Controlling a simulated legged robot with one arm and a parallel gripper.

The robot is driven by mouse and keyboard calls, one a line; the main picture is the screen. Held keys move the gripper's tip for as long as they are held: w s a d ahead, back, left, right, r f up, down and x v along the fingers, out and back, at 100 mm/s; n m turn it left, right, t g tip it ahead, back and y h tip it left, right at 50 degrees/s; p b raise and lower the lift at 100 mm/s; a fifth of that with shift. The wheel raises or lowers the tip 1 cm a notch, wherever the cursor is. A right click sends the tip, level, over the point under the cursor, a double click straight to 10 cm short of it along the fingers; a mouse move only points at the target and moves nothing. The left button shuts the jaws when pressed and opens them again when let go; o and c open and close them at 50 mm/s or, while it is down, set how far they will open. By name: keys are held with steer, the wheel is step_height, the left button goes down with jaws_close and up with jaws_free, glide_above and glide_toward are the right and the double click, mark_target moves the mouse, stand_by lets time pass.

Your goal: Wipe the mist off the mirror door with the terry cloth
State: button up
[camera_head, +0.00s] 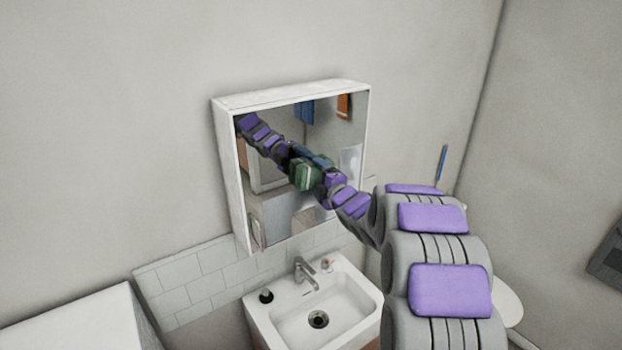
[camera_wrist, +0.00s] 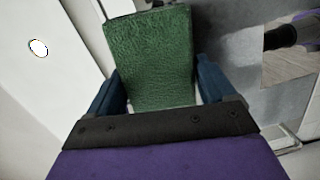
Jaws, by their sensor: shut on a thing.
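The mirror door (camera_head: 325,125) fronts a white-framed wall cabinet above the sink. My gripper (camera_head: 318,168) is in front of the middle of the mirror, shut on the green terry cloth (camera_head: 303,174). In the wrist view the cloth (camera_wrist: 148,55) spans between the blue fingers of my gripper (camera_wrist: 155,85). The cloth is at or very close to the glass; I cannot tell whether it touches. A pale patch shows on the mirror's right side; whether it is mist or a reflection is unclear. My arm and the cloth hide part of the lower right glass.
A white sink (camera_head: 330,322) with a metal faucet (camera_head: 305,272) is below the cabinet. A small dark item (camera_head: 266,296) stands on its left rim. A white surface (camera_head: 85,322) is at lower left. The wall left of the cabinet is clear.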

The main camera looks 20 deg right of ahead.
steer(key=d, duration=0.1)
steer(key=w+d+p, duration=0.1)
steer(key=d, duration=0.1)
steer(key=shift+r, duration=0.1)
steer(key=shift+p, duration=0.35)
